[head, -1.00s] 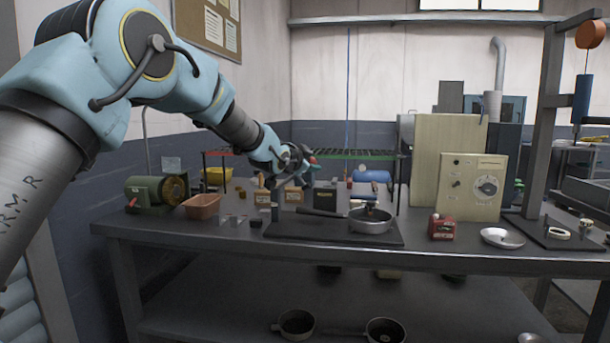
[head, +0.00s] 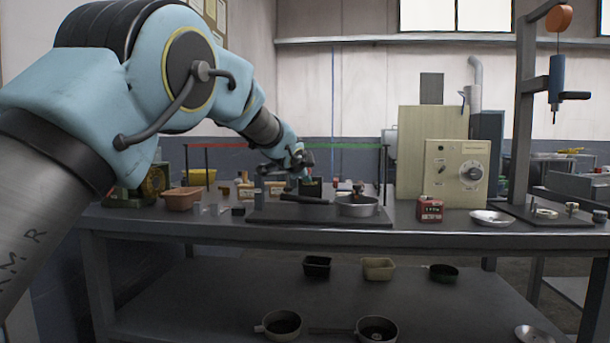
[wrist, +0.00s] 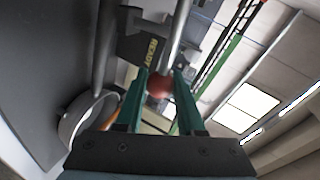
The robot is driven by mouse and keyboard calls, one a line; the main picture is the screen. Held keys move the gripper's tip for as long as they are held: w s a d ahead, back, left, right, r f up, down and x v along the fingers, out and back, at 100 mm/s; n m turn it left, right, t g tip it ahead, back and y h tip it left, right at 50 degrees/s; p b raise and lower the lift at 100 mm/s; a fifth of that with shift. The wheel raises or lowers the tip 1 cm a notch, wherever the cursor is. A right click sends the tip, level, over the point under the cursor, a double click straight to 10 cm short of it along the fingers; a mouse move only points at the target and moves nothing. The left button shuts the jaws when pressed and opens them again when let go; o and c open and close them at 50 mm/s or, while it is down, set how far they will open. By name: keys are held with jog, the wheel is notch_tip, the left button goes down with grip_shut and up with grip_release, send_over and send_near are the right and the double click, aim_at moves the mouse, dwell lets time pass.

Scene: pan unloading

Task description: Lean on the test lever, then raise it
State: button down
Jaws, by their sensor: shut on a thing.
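The test lever shows in the wrist view as a bright metal rod (wrist: 181,32) with a red-brown ball knob (wrist: 159,86). My gripper (wrist: 160,84) is shut on the knob, with one green finger on each side. In the head view my gripper (head: 303,168) is above the back of the bench, behind the pan's handle. The lever cannot be made out there. A dark box with a yellow READY label (wrist: 152,50) is beside the rod in the wrist view. A small dark box (head: 311,187) stands below my gripper in the head view.
A grey pan (head: 357,207) sits on a dark board (head: 270,214), its handle pointing left. A cream control box (head: 455,173), a red device (head: 430,209) and a white dish (head: 492,218) stand to the right. An orange tray (head: 181,199) is left. More pans are on the lower shelf.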

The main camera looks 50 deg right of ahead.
dwell(0.3)
jog(key=c, duration=0.5)
grip_release()
jog(key=b+v, duration=0.3)
jog(key=v, duration=0.7)
jog(key=shift+s+a+r, duration=0.1)
jog(key=shift+s+a, duration=0.05)
jog(key=shift+a, duration=0.2)
